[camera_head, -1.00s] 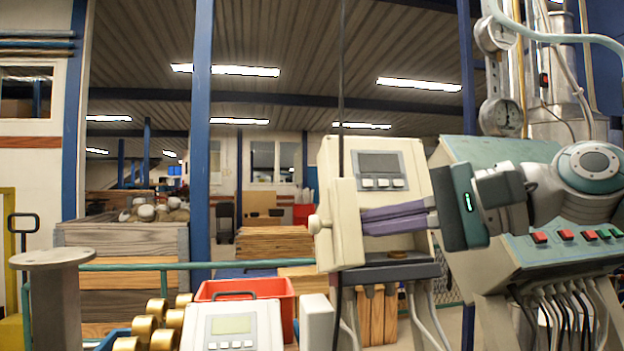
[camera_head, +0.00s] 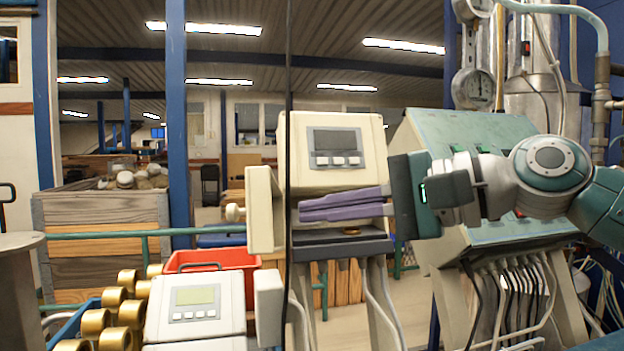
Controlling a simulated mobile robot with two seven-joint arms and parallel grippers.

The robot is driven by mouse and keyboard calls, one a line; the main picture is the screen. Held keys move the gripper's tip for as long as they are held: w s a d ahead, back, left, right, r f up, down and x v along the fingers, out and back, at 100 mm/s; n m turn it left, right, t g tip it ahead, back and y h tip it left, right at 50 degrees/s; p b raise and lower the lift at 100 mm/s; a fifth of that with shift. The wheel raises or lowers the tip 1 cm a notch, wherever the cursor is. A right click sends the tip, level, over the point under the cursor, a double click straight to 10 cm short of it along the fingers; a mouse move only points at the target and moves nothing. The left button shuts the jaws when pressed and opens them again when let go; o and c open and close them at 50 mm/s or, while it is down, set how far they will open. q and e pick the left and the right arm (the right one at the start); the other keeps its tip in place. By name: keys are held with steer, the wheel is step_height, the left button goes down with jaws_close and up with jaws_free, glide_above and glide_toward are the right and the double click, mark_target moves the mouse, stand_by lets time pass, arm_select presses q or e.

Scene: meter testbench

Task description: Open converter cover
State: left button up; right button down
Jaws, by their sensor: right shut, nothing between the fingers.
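The cream converter (camera_head: 372,160) with a grey display and several white buttons stands upright in the middle of the head view. Its cream cover (camera_head: 262,212) stands swung out at the converter's left side, with a round knob (camera_head: 235,212) on its outer face. My right gripper (camera_head: 300,210) reaches in from the right with its purple fingers shut and empty, in front of the converter's lower part. Its tips point at the inner side of the cover, with a small gap in the picture. My left gripper is not in view.
A second cream meter box (camera_head: 195,312) with its own side flap (camera_head: 268,308) is in front at the bottom. Brass cylinders (camera_head: 97,322) and a red crate (camera_head: 215,262) stand near it. A sloped teal console (camera_head: 440,135) with cables is behind my right arm. A thin dark vertical line crosses the view.

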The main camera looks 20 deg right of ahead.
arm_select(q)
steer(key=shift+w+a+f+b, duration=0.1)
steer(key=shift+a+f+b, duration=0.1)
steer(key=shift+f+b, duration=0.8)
arm_select(e)
steer(key=s+d+r, duration=0.2)
steer(key=s+d, duration=0.1)
steer(key=s, duration=0.5)
steer(key=shift+d+r, duration=0.2)
steer(key=shift+r, duration=0.05)
